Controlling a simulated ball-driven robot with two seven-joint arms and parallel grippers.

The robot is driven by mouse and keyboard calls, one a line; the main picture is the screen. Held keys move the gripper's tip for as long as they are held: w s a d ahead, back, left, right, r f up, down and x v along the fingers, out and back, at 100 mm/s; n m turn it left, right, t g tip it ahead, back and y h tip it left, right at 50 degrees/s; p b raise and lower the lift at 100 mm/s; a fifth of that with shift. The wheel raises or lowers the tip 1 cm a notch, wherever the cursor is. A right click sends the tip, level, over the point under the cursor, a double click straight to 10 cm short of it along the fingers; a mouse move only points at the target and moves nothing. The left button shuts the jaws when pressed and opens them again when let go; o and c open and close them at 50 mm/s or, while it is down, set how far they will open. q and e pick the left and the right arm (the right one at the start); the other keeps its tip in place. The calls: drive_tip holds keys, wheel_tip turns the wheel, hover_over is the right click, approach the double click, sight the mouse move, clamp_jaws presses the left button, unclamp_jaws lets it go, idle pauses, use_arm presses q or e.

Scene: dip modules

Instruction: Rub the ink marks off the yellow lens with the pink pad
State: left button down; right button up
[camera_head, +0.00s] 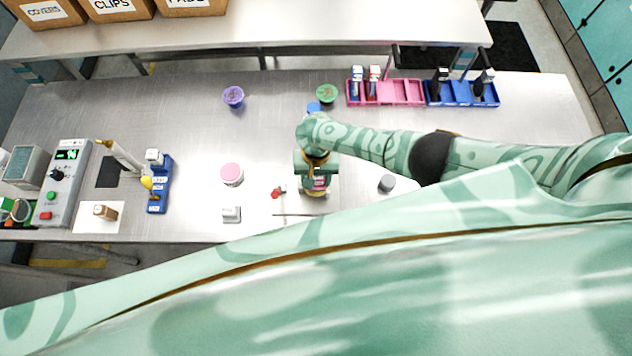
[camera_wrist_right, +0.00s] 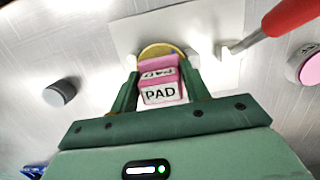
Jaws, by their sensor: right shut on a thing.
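My right gripper (camera_head: 319,191) is low over the front middle of the bench. In the right wrist view its fingers (camera_wrist_right: 160,88) are shut on the pink pad (camera_wrist_right: 161,67), whose white label reads PAD. The pad also shows between the fingers in the head view (camera_head: 320,183). The yellow lens (camera_wrist_right: 153,48) lies just beyond the pad, on a pale sheet, and the pad covers part of it. I cannot tell whether the pad touches the lens. My left gripper is not in view.
A red-handled tool (camera_wrist_right: 292,14) lies close beside the lens. A pink-topped jar (camera_head: 232,173) and a small white block (camera_head: 231,214) stand to the left, a grey cylinder (camera_head: 387,183) to the right. Pink (camera_head: 400,93) and blue (camera_head: 457,94) racks stand behind.

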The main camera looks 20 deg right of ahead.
drive_tip(key=shift+w+d+f+b, duration=0.15)
drive_tip(key=shift+w+d+b, duration=0.2)
drive_tip(key=shift+w, duration=0.35)
wheel_tip(320, 180, up, 5)
drive_tip(key=p, duration=0.5)
drive_tip(key=shift+s+f, duration=0.1)
drive_tip(key=shift+r, duration=0.25)
drive_tip(key=shift+a+r, duration=0.1)
drive_tip(key=shift+r, duration=0.8)
